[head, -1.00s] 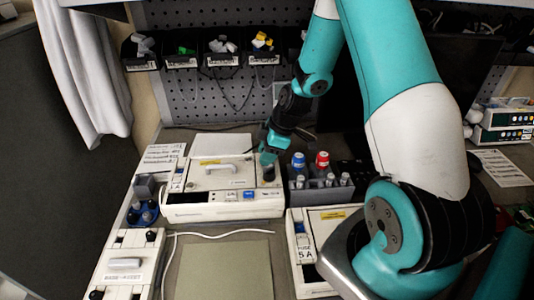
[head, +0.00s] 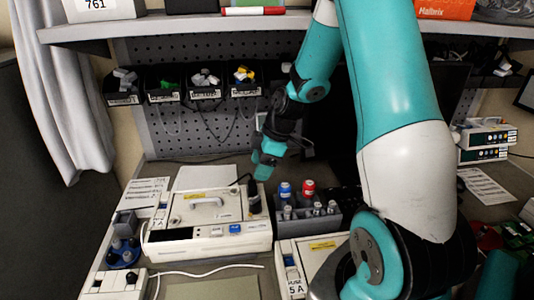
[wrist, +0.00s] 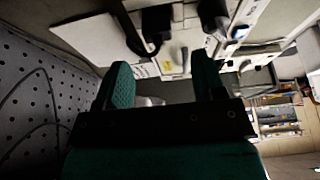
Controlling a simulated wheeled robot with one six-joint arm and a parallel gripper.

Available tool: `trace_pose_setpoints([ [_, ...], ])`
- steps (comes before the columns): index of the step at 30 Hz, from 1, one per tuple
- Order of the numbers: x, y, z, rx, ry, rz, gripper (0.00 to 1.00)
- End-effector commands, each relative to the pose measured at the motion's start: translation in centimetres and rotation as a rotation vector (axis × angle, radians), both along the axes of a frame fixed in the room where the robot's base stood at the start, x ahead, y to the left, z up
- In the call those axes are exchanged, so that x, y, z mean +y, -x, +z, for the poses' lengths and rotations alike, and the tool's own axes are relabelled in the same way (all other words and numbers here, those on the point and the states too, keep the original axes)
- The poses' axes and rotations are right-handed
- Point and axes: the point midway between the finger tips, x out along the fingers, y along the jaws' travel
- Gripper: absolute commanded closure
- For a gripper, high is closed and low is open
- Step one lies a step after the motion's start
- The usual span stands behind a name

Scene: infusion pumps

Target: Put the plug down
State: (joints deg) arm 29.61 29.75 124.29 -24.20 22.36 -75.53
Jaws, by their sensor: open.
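The black plug (head: 254,197) stands upright at the right end of the white infusion pump (head: 160,236), with a short dark cord bending off it to the left. My gripper (head: 263,174) is just above the plug, pointing down. In the wrist view, my gripper (wrist: 163,88) has its two green fingers apart with nothing held between them. A black piece with a bent cord, which looks like the plug (wrist: 157,22), lies beyond the fingertips there. Whether a finger still touches the plug is hard to tell.
A grey rack (head: 328,224) with blue- and red-capped bottles stands close right of the plug. A second pump (head: 290,247) is in front, partly behind my arm. Parts bins (head: 205,86) hang on the pegboard behind. A shelf edge (head: 200,25) runs above.

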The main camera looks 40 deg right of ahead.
Motion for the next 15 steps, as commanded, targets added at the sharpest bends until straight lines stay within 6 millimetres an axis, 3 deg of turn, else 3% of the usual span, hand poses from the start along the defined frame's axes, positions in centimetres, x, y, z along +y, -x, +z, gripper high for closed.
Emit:
trace_pose_setpoints([
  [3, -0.9, 0.4, 2.2, -0.007, 0.002, -0.002, 0.37],
  [10, -1.2, 0.9, 4.8, -0.003, 0.0, -0.001, 0.37],
  [13, 1.9, 1.3, 6.5, 0.017, -0.012, -0.011, 0.37],
  [15, 6.1, 2.3, 8.3, 0.051, -0.027, -0.034, 0.37],
])
